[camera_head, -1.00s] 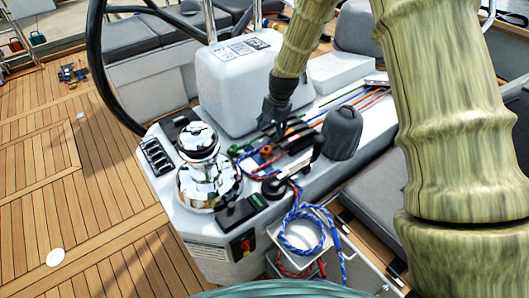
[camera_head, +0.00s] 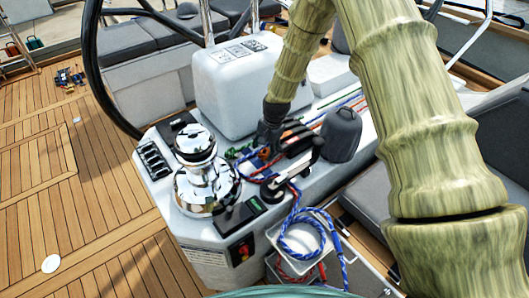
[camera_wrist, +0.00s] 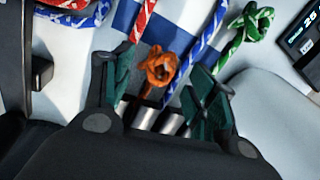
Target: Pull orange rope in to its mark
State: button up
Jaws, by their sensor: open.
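The orange rope ends in a knot (camera_wrist: 160,68) that shows in the wrist view between my two green-padded fingers, with a short orange tail running down from it. My gripper (camera_wrist: 162,88) is open, one finger on each side of the knot. I cannot tell whether either finger touches it. In the head view my gripper (camera_head: 268,136) is low over the ropes on the white console, beside the black levers, and hides part of the ropes. I cannot make out a mark on the orange rope.
In the wrist view a red-white rope (camera_wrist: 143,20), a blue-white rope (camera_wrist: 196,48) and a green knot (camera_wrist: 250,25) lie close around. The head view shows a chrome winch (camera_head: 207,180), a black lever (camera_head: 299,160), a dark grey cover (camera_head: 341,134) and coiled blue rope (camera_head: 302,232).

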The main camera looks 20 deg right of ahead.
aim_at(265, 152)
jog(key=shift+w+a+f+p, duration=0.1)
jog(key=shift+w+f+p, duration=0.1)
jog(key=shift+f, duration=0.8)
jog(key=shift+w+a+f+p, duration=0.1)
jog(key=shift+w+f+p, duration=0.05)
jog(key=shift+f, duration=0.8)
grip_shut()
jog(key=shift+s+a, duration=0.45)
jog(key=shift+a, duration=0.75)
jog(key=shift+s+a, duration=0.45)
jog(key=shift+a, duration=0.75)
jog(key=shift+s+a, duration=0.45)
jog(key=shift+a, duration=0.75)
grip_release()
jog(key=shift+r, duration=0.15)
